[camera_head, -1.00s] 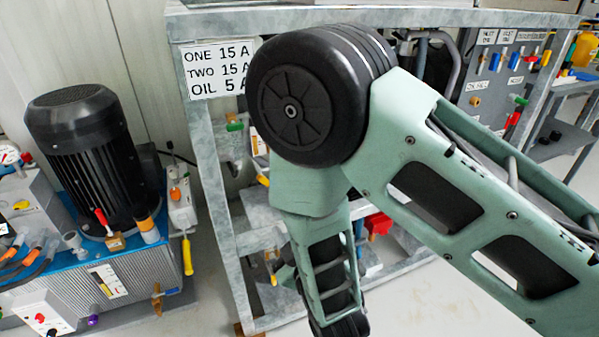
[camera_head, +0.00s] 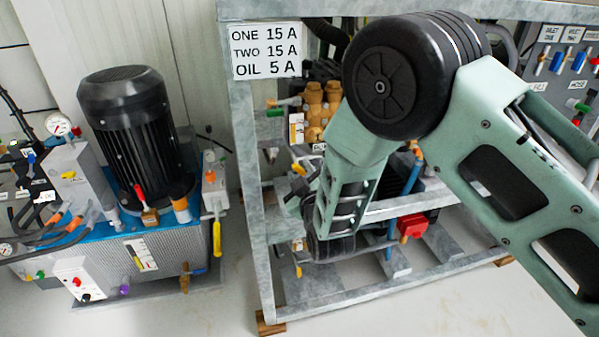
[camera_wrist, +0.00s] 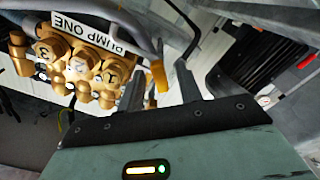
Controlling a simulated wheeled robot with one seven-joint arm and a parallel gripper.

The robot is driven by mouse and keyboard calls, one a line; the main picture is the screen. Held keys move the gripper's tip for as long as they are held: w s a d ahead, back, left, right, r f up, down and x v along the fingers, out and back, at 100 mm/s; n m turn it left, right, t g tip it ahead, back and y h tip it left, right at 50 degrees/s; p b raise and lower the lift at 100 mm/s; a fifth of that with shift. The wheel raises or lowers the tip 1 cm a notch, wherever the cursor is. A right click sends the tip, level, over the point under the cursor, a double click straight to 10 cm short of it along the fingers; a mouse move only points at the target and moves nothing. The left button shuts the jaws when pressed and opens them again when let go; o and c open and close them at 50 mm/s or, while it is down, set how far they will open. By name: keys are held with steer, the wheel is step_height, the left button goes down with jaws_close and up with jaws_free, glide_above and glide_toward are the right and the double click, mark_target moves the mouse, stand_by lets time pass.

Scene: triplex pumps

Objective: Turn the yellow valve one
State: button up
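A yellow valve handle (camera_wrist: 159,76) shows in the wrist view, just beyond and between the fingertips of my gripper (camera_wrist: 160,80). The two dark fingers are apart, with visible gaps between them and the handle. I cannot tell how deep the handle lies between them. Brass pump fittings (camera_wrist: 80,65) with a "PUMP ONE" label (camera_wrist: 88,30) are to the left of the fingers. In the head view, a small yellow handle (camera_head: 298,168) shows beside my forearm, near brass fittings (camera_head: 318,103). My gripper is mostly hidden there by my arm.
A grey metal frame (camera_head: 244,150) with a sign (camera_head: 265,51) surrounds the pumps. A red box (camera_head: 411,226) sits low inside it. A black motor (camera_head: 135,135) on a blue-topped tank (camera_head: 95,215) stands at left. Open floor (camera_head: 400,310) lies in front of the frame.

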steer(key=shift+x, duration=0.9)
steer(key=shift+c, duration=0.2)
jaws_close()
steer(key=shift+m, duration=0.4)
steer(key=m+b, duration=0.1)
steer(key=m, duration=0.1)
steer(key=shift+f+m, duration=0.1)
steer(key=shift+m, duration=0.3)
steer(key=shift+m+b, duration=0.9)
steer(key=shift+m, duration=1.3)
